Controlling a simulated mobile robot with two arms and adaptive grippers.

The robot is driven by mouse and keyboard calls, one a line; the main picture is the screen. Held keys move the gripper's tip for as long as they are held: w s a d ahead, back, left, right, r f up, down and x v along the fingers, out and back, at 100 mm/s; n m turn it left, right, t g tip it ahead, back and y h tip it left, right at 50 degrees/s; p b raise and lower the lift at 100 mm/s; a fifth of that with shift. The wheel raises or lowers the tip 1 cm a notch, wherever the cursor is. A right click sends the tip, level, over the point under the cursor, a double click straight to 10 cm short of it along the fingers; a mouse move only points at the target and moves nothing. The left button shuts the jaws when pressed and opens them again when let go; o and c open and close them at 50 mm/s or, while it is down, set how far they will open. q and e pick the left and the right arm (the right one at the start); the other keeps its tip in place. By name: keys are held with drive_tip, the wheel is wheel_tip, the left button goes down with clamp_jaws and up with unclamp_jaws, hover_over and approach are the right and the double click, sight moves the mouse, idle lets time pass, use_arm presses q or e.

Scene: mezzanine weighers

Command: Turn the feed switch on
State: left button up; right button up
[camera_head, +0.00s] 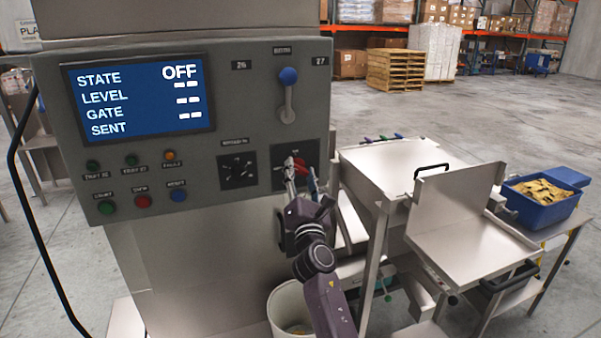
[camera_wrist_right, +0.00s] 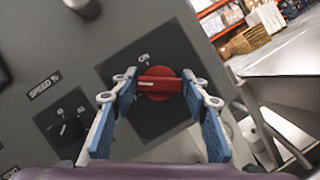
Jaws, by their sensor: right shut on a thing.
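The red rotary switch (camera_head: 298,162) sits on a black plate at the lower right of the grey control panel (camera_head: 225,110). It also shows in the right wrist view (camera_wrist_right: 160,72), with its raised grip bar running across the picture between my fingers. My right gripper (camera_head: 301,172) reaches the switch from below, its blue-padded fingers (camera_wrist_right: 160,88) on either side of the bar and shut on it. The panel's blue display (camera_head: 138,98) reads STATE OFF, with dashes beside other lines. My left gripper is not in view.
A black dial (camera_head: 238,171) is left of the switch, a blue-knobbed lever (camera_head: 288,90) above it. Several buttons line the panel's lower left. A steel table (camera_head: 385,160) and a blue bin (camera_head: 543,207) stand right; a white bucket (camera_head: 287,305) is below.

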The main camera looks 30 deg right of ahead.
drive_tip(key=m+g+h+p, duration=0.1)
drive_tip(key=m, duration=0.2)
drive_tip(key=shift+m, duration=0.4)
drive_tip(key=m+g+p, duration=0.1)
drive_tip(key=m, duration=0.2)
drive_tip(key=shift+a+r+g, duration=0.1)
drive_tip(key=shift+r+g, duration=0.05)
drive_tip(key=shift+g, duration=0.15)
drive_tip(key=m+g+p, duration=0.1)
drive_tip(key=m+p, duration=0.1)
drive_tip(key=m, duration=0.2)
drive_tip(key=shift+g+p, duration=0.3)
drive_tip(key=shift+m+p, duration=0.5)
drive_tip(key=shift+m, duration=0.3)
drive_tip(key=shift+f+g, duration=0.2)
drive_tip(key=shift+g, duration=0.1)
drive_tip(key=o, duration=1.2)
drive_tip(key=shift+c, duration=0.2)
drive_tip(key=shift+r, duration=0.1)
